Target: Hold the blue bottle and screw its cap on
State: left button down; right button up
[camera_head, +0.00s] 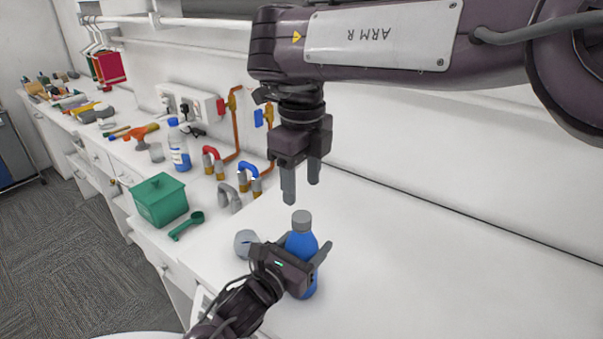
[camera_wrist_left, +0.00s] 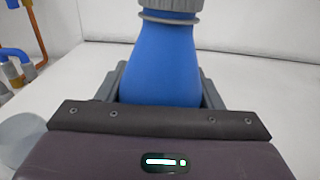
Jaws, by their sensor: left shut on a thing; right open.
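The blue bottle (camera_head: 300,245) stands upright on the white counter, with a grey cap (camera_head: 302,220) on its top. My left gripper (camera_head: 312,258) is shut around the bottle's body from the left and front. In the left wrist view the bottle (camera_wrist_left: 163,65) is between the fingers, and the lower part of the cap (camera_wrist_left: 172,6) shows above its neck. I cannot tell how tightly the cap sits. My right gripper (camera_head: 301,190) is open and empty, pointing down a little above the cap, with its fingers apart.
A green box (camera_head: 160,200), a green scoop (camera_head: 187,225), pipe pieces (camera_head: 249,177) and another blue-capped bottle (camera_head: 179,150) stand farther left. The counter (camera_head: 430,270) to the right is clear.

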aim_at(301, 216)
notch_tip(301, 216, down, 7)
jog(key=shift+f, duration=0.1)
dwell(0.3)
jog(key=c, duration=1)
jog(key=m, duration=0.4)
jog(key=shift+a, duration=0.1)
jog(key=m, duration=0.5)
jog(key=shift+m, duration=0.3)
jog(key=m, duration=0.8)
jog(key=o, duration=1.1)
